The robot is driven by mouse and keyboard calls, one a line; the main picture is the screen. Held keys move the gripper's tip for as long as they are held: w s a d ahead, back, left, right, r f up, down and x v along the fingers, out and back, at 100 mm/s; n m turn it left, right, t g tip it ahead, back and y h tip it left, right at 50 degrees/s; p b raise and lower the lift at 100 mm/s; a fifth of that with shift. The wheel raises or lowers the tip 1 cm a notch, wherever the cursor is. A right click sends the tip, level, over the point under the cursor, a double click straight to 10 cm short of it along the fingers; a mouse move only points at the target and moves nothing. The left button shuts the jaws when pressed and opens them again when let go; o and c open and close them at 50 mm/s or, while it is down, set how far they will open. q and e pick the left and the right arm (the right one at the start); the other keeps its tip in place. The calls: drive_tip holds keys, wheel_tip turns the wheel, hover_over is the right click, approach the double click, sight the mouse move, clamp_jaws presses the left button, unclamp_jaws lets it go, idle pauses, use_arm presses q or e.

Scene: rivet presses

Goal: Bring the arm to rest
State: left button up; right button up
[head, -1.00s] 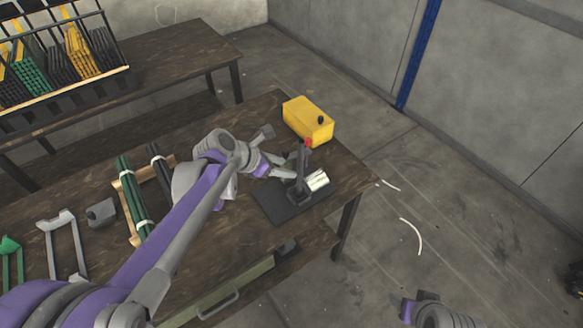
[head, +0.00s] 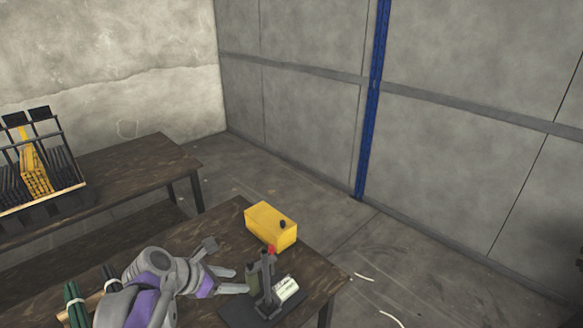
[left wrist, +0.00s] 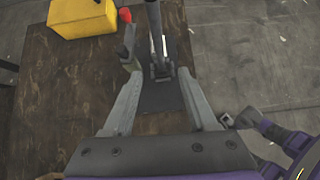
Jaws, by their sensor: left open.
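My left gripper (head: 240,280) is open and empty, beside a small dark rivet press (head: 266,284) with a red-tipped handle on the table (head: 210,262). In the left wrist view, the two fingers of my left gripper (left wrist: 158,74) are spread apart, and the press (left wrist: 160,62) shows beyond and between them. The red knob (left wrist: 125,14) is just ahead of the left finger. I cannot tell whether a finger touches the press. Part of my other arm (left wrist: 285,135) shows at the lower right of the left wrist view; its jaws are unclear.
A yellow box (head: 271,226) stands behind the press, near the table's far edge. Dark green and black tubes (head: 76,306) lie at the lower left. A second table (head: 130,165) carries a rack (head: 40,170) of yellow and black parts. Open floor lies to the right.

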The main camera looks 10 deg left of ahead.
use_arm(q)
drive_tip(key=s+d+f+m+y+p, duration=0.1)
drive_tip(key=s+f+m+y, duration=0.1)
drive_tip(key=s+m, duration=0.7)
drive_tip(key=s+d+f+m+g+y, duration=0.1)
drive_tip(key=s+f+m, duration=0.4)
drive_tip(key=s+m, duration=0.5)
drive_tip(key=shift+d+m+g+y+p, duration=0.5)
drive_tip(key=shift+m+y, duration=0.7)
drive_tip(key=shift+m, duration=3.3)
drive_tip(key=shift+d, duration=0.1)
